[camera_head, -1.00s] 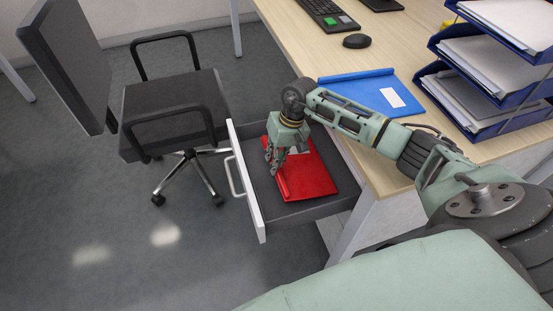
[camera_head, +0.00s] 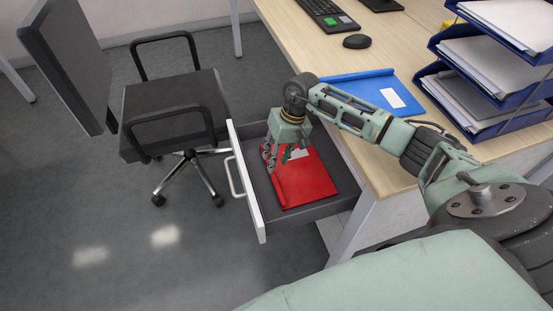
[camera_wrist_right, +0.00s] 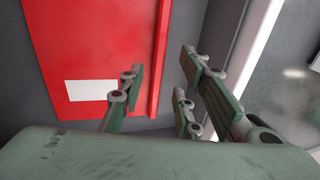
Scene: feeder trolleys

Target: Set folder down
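A red folder (camera_head: 305,183) with a white label (camera_wrist_right: 91,91) lies in the open drawer (camera_head: 331,206). It also shows in the right wrist view (camera_wrist_right: 85,40), with its raised spine strip toward the fingers. My right gripper (camera_head: 277,158) is over the folder's far left part, pointing down. In the right wrist view its fingers (camera_wrist_right: 160,88) are spread apart with nothing between them, above the spine edge. Whether a fingertip still touches the folder is hard to tell. My left gripper is not in view.
The drawer's white front (camera_head: 245,181) with its handle faces left. An office chair (camera_head: 170,100) stands left of it. On the desk (camera_head: 290,40) are a blue folder (camera_head: 365,88), a mouse (camera_head: 357,41), a keyboard (camera_head: 325,12) and blue paper trays (camera_head: 490,75).

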